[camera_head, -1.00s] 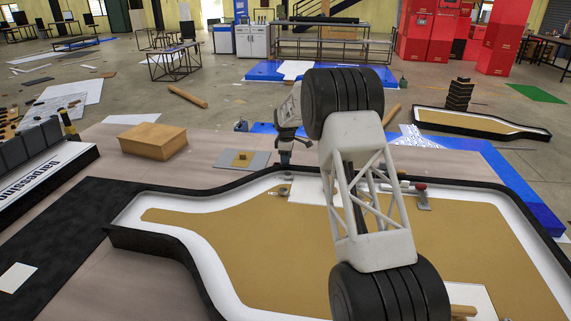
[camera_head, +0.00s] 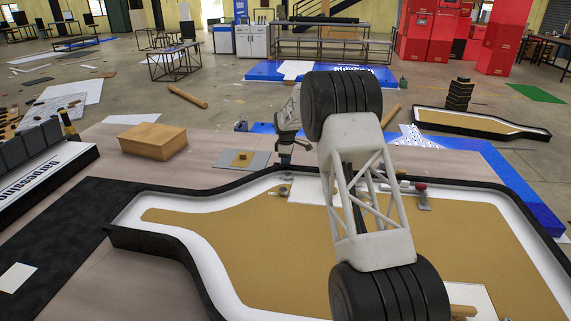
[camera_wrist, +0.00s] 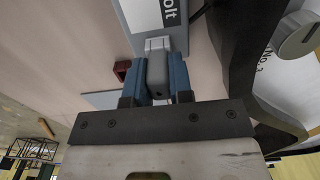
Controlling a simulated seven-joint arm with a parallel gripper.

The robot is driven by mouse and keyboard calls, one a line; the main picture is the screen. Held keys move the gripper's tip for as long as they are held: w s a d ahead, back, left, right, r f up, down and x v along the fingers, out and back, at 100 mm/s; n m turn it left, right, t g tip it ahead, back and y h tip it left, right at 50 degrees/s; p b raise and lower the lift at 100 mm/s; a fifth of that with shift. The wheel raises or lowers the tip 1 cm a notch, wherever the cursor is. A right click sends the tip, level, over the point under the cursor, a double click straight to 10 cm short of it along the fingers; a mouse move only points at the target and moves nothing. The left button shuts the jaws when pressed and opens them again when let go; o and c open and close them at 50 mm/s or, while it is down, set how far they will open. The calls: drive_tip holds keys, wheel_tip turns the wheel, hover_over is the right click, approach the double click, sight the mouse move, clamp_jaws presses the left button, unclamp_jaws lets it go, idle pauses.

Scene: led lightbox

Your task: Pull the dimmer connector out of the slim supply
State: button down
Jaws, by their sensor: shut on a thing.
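In the wrist view, the blue fingertips of my gripper (camera_wrist: 160,82) are shut on a small grey connector (camera_wrist: 157,72), one on each side. The connector points at a pale grey socket piece (camera_wrist: 158,45) on the end of the grey slim supply (camera_wrist: 128,12), which bears a white label ending in "olt". I cannot tell how deep the connector sits in it. In the head view, my gripper (camera_head: 285,155) is small and points down by the far edge of the bottle-shaped lightbox (camera_head: 195,245). The connector and supply are not clear there.
A dark red block (camera_wrist: 122,70) lies left of the connector in the wrist view. A round grey knob (camera_wrist: 300,36) is at the right, past the lightbox's dark wall (camera_wrist: 235,50).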

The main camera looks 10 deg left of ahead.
drive_tip(key=shift+r, duration=0.2)
idle(0.3)
drive_tip(key=shift+r, duration=1.05)
drive_tip(key=shift+r, duration=0.25)
drive_tip(key=shift+r, duration=2.35)
drive_tip(key=shift+s, duration=0.1)
drive_tip(key=s+d, duration=0.2)
drive_tip(key=s, duration=0.4)
drive_tip(key=s+d, duration=0.2)
drive_tip(key=s, duration=0.5)
drive_tip(key=shift+d, duration=0.3)
drive_tip(key=shift+d, duration=0.1)
